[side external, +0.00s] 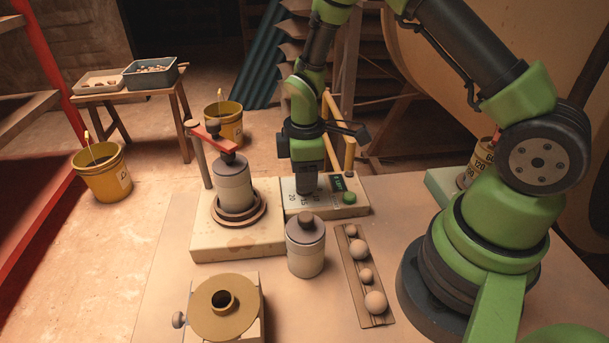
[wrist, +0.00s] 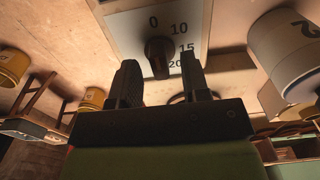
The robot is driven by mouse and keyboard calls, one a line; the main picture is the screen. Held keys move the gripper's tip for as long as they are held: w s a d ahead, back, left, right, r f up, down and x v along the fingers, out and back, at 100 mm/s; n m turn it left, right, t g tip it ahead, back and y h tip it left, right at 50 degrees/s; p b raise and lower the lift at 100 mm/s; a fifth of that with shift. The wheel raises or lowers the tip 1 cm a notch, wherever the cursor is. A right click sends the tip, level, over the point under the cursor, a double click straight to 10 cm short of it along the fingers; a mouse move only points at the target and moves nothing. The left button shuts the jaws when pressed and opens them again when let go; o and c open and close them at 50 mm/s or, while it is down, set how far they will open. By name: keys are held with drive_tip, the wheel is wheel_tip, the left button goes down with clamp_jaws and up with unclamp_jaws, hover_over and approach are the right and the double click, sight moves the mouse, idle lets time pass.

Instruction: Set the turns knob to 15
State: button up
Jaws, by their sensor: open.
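The turns knob (wrist: 158,52) is small and dark, and stands on a pale dial plate (wrist: 205,18) marked 0, 10, 15 and 20. I cannot tell which mark it points to. My gripper (wrist: 160,75) is open in the wrist view, one finger on each side of the knob's line, with the knob showing between and beyond the fingertips. I cannot tell whether either finger touches it. In the side view my gripper (side external: 306,187) points down over the panel (side external: 325,209) and hides the knob.
A press with a red lever (side external: 216,138) stands left of the panel. A grey capped canister (side external: 305,247) stands in front of it. A wooden rack with several balls (side external: 363,283) lies to the right. A brass disc with a central hole (side external: 226,312) is at the front left.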

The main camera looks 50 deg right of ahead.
drive_tip(key=shift+f, duration=0.5)
drive_tip(key=shift+c, duration=0.4)
clamp_jaws()
